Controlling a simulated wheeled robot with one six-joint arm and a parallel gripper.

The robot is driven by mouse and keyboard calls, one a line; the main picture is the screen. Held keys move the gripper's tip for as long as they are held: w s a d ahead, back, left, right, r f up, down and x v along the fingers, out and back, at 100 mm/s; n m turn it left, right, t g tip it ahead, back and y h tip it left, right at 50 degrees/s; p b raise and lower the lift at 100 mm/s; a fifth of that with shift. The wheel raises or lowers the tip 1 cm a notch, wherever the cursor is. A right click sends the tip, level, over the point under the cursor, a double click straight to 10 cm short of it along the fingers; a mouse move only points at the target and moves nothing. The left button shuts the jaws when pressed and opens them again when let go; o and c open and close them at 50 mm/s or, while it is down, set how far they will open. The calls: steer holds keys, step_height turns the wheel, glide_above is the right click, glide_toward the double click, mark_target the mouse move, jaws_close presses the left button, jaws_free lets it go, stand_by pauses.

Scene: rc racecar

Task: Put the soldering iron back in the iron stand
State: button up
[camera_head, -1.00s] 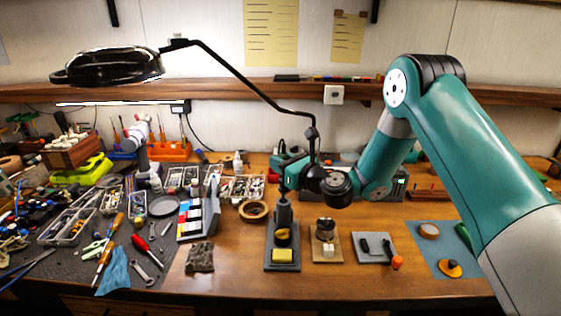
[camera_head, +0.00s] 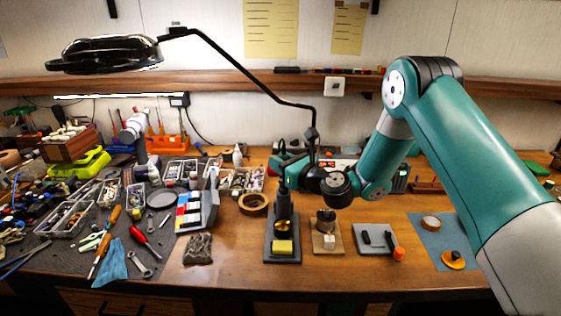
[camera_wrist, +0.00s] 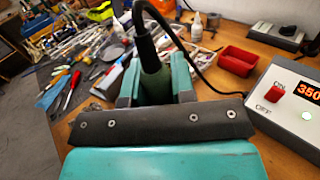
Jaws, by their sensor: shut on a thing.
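My gripper (camera_wrist: 155,88) is shut on the soldering iron (camera_wrist: 152,72), whose dark handle stands between the jaws in the wrist view, with a black cord rising from its top. In the head view my gripper (camera_head: 284,187) is above a dark base with a yellow sponge (camera_head: 282,247), which looks like the iron stand (camera_head: 270,257). A dark upright shape lies between the gripper and the base. I cannot tell whether the iron's tip is inside the holder; the tip is hidden.
A wooden base (camera_head: 318,246) and a grey plate (camera_head: 366,235) stand right of the stand. A tape roll (camera_head: 254,204) lies behind left. In the wrist view, a red tray (camera_wrist: 238,60) and a station box (camera_wrist: 290,100) reading 350 are at right. Tools crowd the left.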

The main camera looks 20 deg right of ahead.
steer(key=shift+f, duration=0.3)
steer(key=o, duration=1.3)
steer(key=shift+o, duration=0.2)
steer(key=s+d+r+b, duration=0.2)
steer(key=s+d+b, duration=0.1)
steer(key=s, duration=0.3)
steer(key=shift+d+b, duration=0.2)
steer(key=shift+b, duration=0.25)
steer(key=shift+s+a+r, duration=0.1)
